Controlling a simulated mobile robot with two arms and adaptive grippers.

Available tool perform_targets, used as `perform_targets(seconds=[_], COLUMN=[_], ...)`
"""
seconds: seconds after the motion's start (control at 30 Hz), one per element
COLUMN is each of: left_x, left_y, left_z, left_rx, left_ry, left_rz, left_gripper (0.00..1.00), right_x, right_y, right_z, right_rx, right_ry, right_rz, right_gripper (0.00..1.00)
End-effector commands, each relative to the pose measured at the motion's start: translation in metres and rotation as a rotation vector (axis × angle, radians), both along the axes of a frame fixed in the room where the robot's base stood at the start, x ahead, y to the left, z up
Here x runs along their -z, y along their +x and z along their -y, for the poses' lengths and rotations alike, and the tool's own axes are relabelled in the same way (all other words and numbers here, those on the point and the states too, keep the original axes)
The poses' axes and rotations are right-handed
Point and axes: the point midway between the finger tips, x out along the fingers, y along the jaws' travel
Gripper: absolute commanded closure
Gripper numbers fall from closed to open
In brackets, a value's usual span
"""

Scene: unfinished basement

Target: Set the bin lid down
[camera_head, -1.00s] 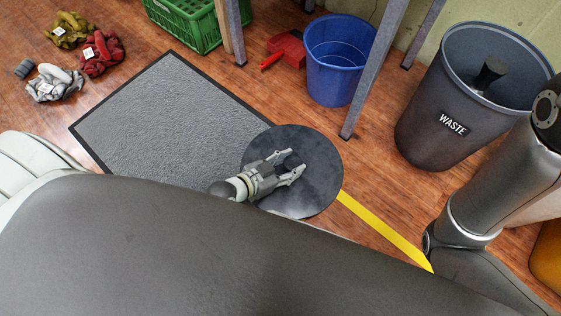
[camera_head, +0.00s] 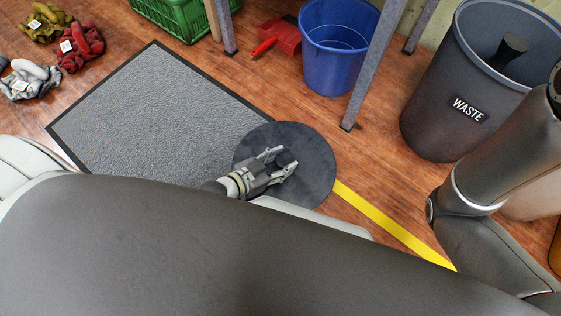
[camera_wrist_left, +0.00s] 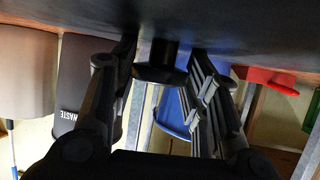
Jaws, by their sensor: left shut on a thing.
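The bin lid (camera_head: 312,168) is a dark grey round disc over the right corner of the grey mat and the wood floor. My left gripper (camera_head: 280,164) is over its middle in the head view. In the left wrist view the lid's dark underside or top face (camera_wrist_left: 230,28) fills the upper part, and its black knob (camera_wrist_left: 157,62) is between the fingers. The gripper is shut on the knob. I cannot tell whether the lid touches the floor. The grey waste bin (camera_head: 435,120) stands open at the right, with a dark object inside.
The grey mat (camera_head: 160,110) lies left of the lid, and yellow tape (camera_head: 390,222) runs right. A blue bucket (camera_head: 333,65), red dustpan (camera_head: 277,38), green crate (camera_head: 175,15) and table leg (camera_head: 375,65) stand behind. Gloves (camera_head: 80,47) lie far left.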

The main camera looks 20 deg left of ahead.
Motion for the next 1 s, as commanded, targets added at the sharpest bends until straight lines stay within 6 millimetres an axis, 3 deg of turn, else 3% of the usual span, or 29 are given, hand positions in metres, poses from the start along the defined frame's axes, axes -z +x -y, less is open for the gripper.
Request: perform_targets(seconds=[0.27,0.3,0.47,0.83,1.0], left_x=[0.0,0.002,0.001,-0.002,-0.012], left_y=[0.0,0.0,0.0,0.0,-0.014], left_z=[0.0,0.0,0.0,0.0,-0.009], left_rx=[0.0,0.0,0.0,0.0,0.001], left_ry=[-0.001,0.0,0.0,-0.001,0.002], left_rz=[0.001,-0.001,-0.001,0.0,-0.003], left_gripper=[0.87,0.56,0.35,0.35,0.35], right_x=[0.0,0.0,0.0,-0.002,-0.015], right_y=[0.0,0.0,0.0,0.0,0.0], right_z=[0.0,0.0,0.0,0.0,0.0], right_rx=[0.0,0.0,0.0,0.001,0.001], right_ry=[0.0,0.0,0.0,0.0,0.0], right_rz=[0.0,0.0,0.0,0.0,-0.001], right_gripper=[0.6,0.6,0.6,0.6,0.6])
